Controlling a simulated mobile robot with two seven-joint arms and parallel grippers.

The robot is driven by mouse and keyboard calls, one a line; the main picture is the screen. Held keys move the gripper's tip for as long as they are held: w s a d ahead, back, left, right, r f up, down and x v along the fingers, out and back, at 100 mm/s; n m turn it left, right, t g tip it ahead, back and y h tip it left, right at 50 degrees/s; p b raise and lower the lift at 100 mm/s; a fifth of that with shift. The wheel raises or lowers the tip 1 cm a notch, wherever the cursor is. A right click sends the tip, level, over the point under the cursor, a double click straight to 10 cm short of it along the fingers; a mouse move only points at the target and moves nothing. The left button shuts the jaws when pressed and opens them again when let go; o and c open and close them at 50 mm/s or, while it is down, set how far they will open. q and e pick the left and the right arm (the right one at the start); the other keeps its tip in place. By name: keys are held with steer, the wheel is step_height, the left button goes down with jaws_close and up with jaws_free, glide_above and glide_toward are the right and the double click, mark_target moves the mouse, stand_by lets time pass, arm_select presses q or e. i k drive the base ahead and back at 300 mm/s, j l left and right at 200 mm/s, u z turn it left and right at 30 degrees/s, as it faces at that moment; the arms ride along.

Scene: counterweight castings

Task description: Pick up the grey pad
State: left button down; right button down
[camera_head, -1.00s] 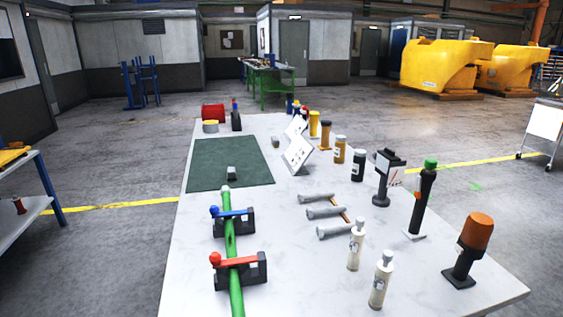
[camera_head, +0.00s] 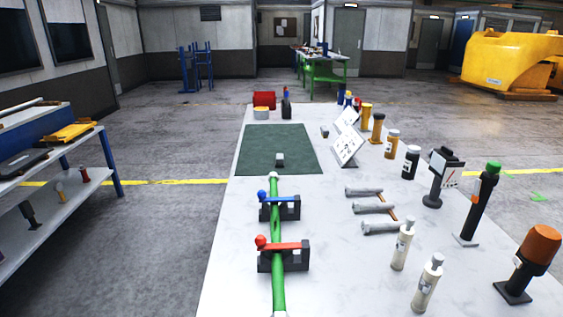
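A small grey block (camera_head: 280,160) sits on the front part of the dark green mat (camera_head: 262,140), on the white table (camera_head: 340,270). It may be the grey pad, but it is too small to tell. Another small grey piece (camera_head: 325,132) stands on the table just right of the mat. Neither of my grippers is in view, and nothing touches the block.
A green bar (camera_head: 276,228) lies across two black clamps with blue and red handles, in front of the mat. Grey hammers (camera_head: 372,208), bottles (camera_head: 402,245) and upright tools (camera_head: 478,205) fill the table's right side. A blue-framed shelf (camera_head: 112,160) stands left, across open floor.

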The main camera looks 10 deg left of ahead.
mark_target(280, 160)
steer(key=u, duration=1.4)
steer(key=i+j+u, duration=0.15)
steer(key=j, duration=0.3)
steer(key=i+j+u, duration=0.2)
steer(key=j, duration=0.2)
steer(key=i+j, duration=0.25)
steer(key=j, duration=0.15)
steer(key=i+j+u, duration=0.1)
steer(key=i+j, duration=0.15)
steer(key=j, duration=0.15)
steer(key=i+j+z, duration=0.1)
steer(key=i+z, duration=0.3)
steer(key=i+j+z, duration=0.35)
steer(key=i, duration=0.2)
steer(key=i+l+z, duration=0.1)
steer(key=i+z, duration=0.85)
steer(key=i+j+z, duration=0.2)
steer(key=z, duration=0.3)
steer(key=i+j+z, duration=0.45)
